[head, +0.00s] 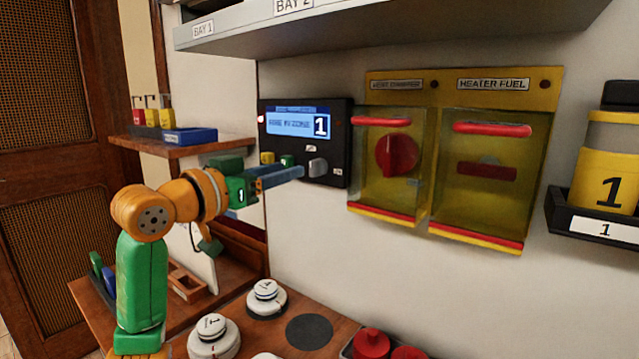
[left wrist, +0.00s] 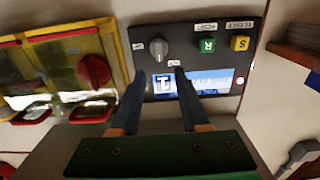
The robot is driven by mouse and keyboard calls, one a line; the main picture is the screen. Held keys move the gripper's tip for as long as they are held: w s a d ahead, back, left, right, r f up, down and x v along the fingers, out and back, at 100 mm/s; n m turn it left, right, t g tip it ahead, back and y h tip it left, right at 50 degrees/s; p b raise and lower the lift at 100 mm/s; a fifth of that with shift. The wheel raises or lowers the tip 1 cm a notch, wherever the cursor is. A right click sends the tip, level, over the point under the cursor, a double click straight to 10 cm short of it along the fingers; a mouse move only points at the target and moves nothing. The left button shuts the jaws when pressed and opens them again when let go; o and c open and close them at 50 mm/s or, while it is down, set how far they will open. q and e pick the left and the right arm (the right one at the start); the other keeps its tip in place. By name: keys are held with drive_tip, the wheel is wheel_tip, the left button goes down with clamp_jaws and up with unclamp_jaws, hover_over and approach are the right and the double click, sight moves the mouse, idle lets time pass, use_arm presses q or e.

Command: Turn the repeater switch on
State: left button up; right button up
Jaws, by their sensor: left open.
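A black panel (head: 343,146) on the wall carries a lit blue screen (head: 292,122) showing a 1. A grey knob (head: 317,166), which I take for the repeater switch, sits at the panel's lower right. My left gripper (head: 299,172) is open, its blue fingers pointing at the knob from the left. In the left wrist view the panel appears upside down. There the knob (left wrist: 158,50) lies just beyond and between the fingertips (left wrist: 160,74), with no contact visible. Small labels beside the knob are unreadable. My right gripper is not in view.
A green button (left wrist: 207,46) and a yellow button (left wrist: 240,43) sit beside the knob. Yellow guarded switches, one labelled HEATER FUEL (head: 493,85), hang right of the panel. A shelf (head: 390,32) juts out above. Canisters (head: 213,337) stand on the counter below.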

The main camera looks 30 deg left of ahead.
sight(311, 164)
use_arm(q)
drive_tip(key=w+p, duration=0.1)
drive_tip(key=w, duration=0.1)
drive_tip(key=w+p, duration=0.1)
drive_tip(key=w, duration=0.1)
drive_tip(key=w+p, duration=0.1)
drive_tip(key=w, duration=0.1)
drive_tip(key=shift+w+d+r+p, duration=0.1)
drive_tip(key=shift+w+d+p, duration=0.2)
drive_tip(key=shift+d+p, duration=0.05)
drive_tip(key=shift+w, duration=0.2)
drive_tip(key=shift+s, duration=0.1)
clamp_jaws()
